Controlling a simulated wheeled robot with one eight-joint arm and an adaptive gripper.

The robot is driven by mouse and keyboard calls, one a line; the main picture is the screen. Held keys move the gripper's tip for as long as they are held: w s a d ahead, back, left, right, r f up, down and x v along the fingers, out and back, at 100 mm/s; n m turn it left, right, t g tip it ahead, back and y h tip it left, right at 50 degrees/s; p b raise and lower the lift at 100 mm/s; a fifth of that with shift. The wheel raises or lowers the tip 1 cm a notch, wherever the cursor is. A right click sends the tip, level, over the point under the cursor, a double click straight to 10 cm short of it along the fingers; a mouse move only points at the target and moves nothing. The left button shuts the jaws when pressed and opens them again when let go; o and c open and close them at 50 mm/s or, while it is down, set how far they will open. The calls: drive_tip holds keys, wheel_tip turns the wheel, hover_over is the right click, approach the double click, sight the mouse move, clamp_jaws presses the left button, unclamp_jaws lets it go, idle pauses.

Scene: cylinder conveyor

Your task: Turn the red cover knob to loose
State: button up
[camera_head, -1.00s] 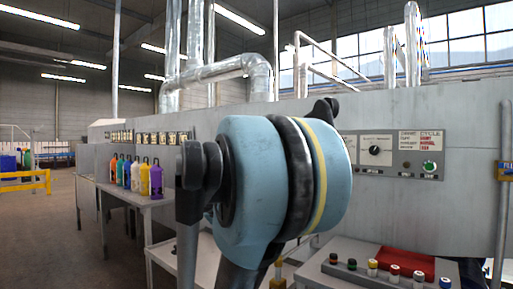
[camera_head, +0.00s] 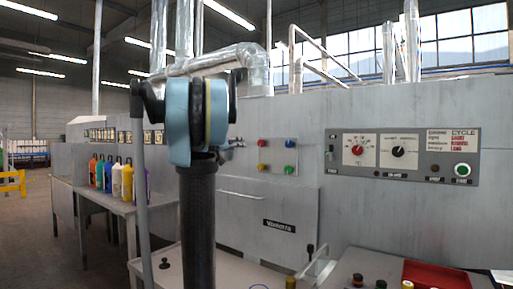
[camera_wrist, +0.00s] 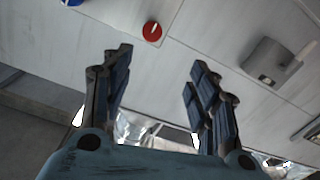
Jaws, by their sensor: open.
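The red cover knob (camera_head: 262,143) is at the upper left of a group of coloured knobs on the grey machine front. In the wrist view the red knob (camera_wrist: 152,31) is round, with a pale mark on its face. My gripper (camera_wrist: 160,62) is open and empty, its two dark fingers spread apart. The knob shows beyond the fingertips, between them in the picture and apart from them. In the head view my arm stands left of the knobs and hides most of my gripper.
Blue (camera_head: 290,143), yellow (camera_head: 262,168) and green (camera_head: 289,171) knobs sit close by. A dial panel (camera_head: 402,157) is to the right. Coloured bottles (camera_head: 116,178) stand on a table at left. A red tray (camera_head: 436,275) lies in front at lower right.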

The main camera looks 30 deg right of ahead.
sight(260, 143)
drive_tip(key=x, duration=0.6)
drive_tip(key=s+x, duration=0.1)
drive_tip(key=x, duration=1.1)
drive_tip(key=shift+s+d, duration=0.35)
drive_tip(key=shift+d, duration=0.15)
drive_tip(key=shift+c, duration=0.5)
